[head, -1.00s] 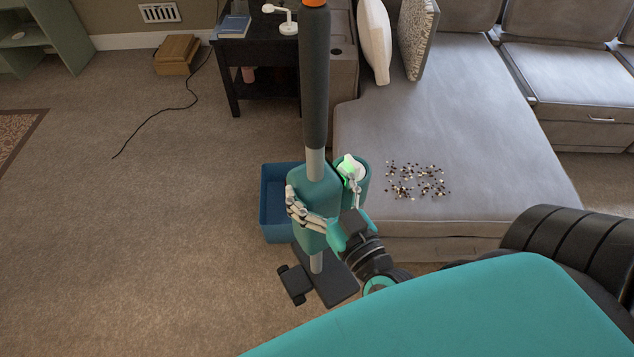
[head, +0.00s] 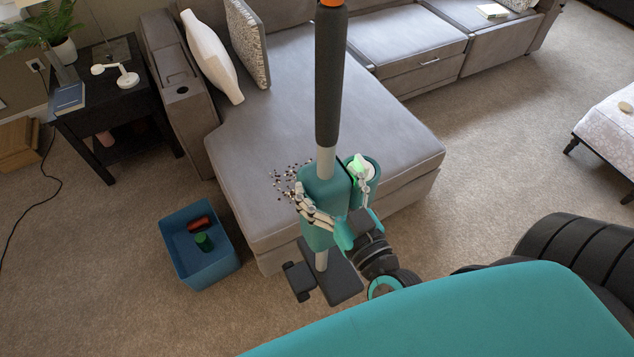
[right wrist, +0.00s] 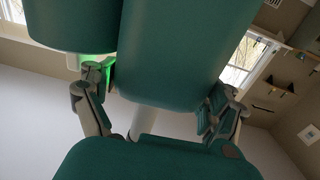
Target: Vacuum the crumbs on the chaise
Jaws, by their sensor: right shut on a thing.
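A teal stick vacuum (head: 324,190) stands upright in front of me in the head view, its dark handle pointing up and its flat dark floor head (head: 333,277) at the bottom. My right gripper (head: 338,212) is shut on its teal body; the right wrist view shows the fingers on both sides of the vacuum body (right wrist: 180,50). The dark and light crumbs (head: 285,182) lie on the grey chaise (head: 400,145), just left of the vacuum in the picture and partly hidden behind it. My left gripper is not in view.
A blue bin (head: 210,268) with a red and a green thing inside stands on the carpet left of the chaise. A black side table (head: 85,115) stands at the far left. A low light-topped table (head: 610,130) is at the right. Carpet right of the chaise is clear.

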